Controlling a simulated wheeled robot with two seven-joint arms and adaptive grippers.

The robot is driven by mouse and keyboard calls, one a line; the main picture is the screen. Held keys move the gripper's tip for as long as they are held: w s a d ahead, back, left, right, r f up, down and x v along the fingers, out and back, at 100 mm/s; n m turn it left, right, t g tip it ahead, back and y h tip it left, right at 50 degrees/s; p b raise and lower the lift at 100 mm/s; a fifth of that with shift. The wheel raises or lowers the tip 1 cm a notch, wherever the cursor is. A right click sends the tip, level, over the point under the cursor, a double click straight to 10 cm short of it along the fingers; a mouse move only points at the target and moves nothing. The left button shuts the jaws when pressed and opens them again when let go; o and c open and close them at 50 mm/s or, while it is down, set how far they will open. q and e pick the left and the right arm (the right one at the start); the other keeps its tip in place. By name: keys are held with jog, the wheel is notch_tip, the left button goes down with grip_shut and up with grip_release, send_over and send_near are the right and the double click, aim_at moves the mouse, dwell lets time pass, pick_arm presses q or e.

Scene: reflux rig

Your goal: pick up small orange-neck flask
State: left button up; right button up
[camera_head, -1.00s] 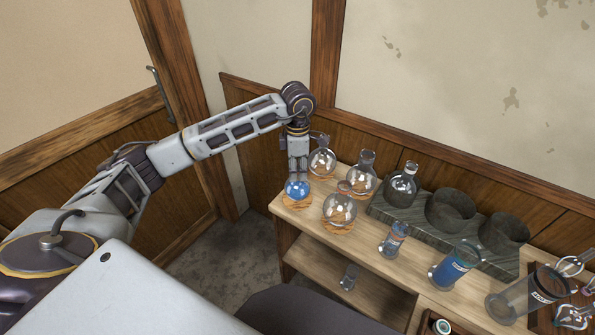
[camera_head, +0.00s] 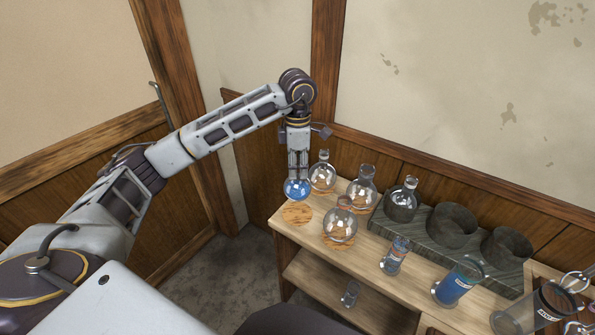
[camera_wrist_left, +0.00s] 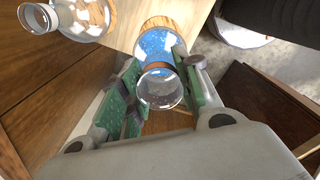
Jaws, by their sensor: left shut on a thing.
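The small flask with blue liquid (camera_head: 297,189) hangs from my left gripper (camera_head: 298,174), just above its empty cork ring (camera_head: 297,213) at the table's left end. In the left wrist view the flask (camera_wrist_left: 157,45) shows an orange-brown band at its neck, and the neck opening faces the camera. The green-padded fingers of my left gripper (camera_wrist_left: 150,95) are closed around the neck, one on each side. My right gripper is in neither view.
Other round flasks on cork rings stand close by: a clear flask (camera_head: 322,176) behind, an orange-necked one (camera_head: 340,226) to the right, and another (camera_head: 361,192). A dark stone block (camera_head: 400,222) and blue-liquid cylinder (camera_head: 458,282) are farther right.

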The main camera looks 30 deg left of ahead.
pick_arm(q)
jog(key=shift+r, duration=0.85)
jog(key=shift+s, duration=0.1)
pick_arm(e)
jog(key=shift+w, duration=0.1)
